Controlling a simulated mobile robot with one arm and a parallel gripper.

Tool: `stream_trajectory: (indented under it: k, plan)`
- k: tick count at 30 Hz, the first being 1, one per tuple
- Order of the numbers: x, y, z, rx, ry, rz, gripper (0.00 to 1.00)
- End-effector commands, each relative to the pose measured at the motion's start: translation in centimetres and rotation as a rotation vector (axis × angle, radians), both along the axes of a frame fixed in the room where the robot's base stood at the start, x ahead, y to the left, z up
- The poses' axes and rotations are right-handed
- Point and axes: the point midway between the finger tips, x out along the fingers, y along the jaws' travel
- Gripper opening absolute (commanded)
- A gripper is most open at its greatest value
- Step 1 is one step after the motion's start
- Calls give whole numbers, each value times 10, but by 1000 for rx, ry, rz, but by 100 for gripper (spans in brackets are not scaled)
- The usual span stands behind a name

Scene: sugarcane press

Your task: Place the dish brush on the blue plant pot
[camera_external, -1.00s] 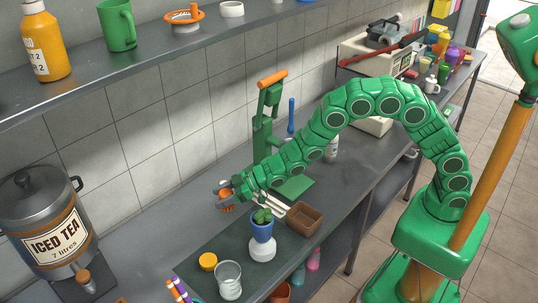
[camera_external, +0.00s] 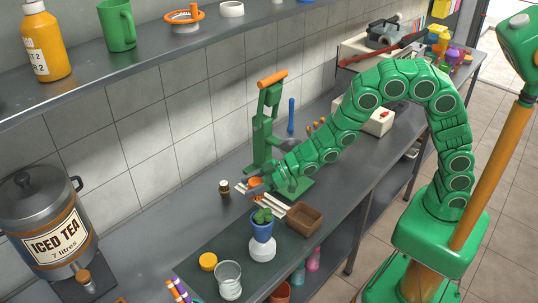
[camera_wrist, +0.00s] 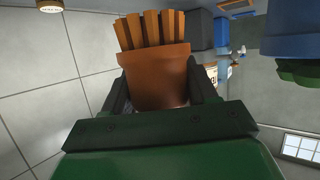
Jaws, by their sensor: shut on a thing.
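The dish brush (camera_wrist: 157,75) fills the middle of the wrist view. It has a terracotta-coloured body and thick orange bristles pointing away from my gripper. My gripper (camera_external: 254,184) is shut on it, with a dark jaw on each side. The blue plant pot (camera_external: 261,230) stands on a white round base near the middle of the counter, with a green succulent in it. My gripper is apart from the pot, beyond it towards the wall. The pot also shows at the upper right of the wrist view (camera_wrist: 298,38), upside down.
A brown box (camera_external: 304,219) stands right of the pot, and white sticks (camera_external: 268,206) lie behind it. A small dark bottle (camera_external: 224,187) is left of my gripper. A green press (camera_external: 268,130) stands behind. A glass (camera_external: 228,280) and orange disc (camera_external: 208,261) are in front.

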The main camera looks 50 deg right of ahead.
Motion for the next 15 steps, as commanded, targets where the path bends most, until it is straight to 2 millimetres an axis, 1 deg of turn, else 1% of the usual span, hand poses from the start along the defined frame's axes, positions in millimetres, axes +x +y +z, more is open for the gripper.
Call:
stream_trajectory:
  k: [5, 11, 15]
  plan:
    - [-7, -3, 11, 0, -2, -2, 26]
    - [-24, -7, 39, -5, -7, -2, 26]
    - [-39, -10, 61, -5, -10, 5, 26]
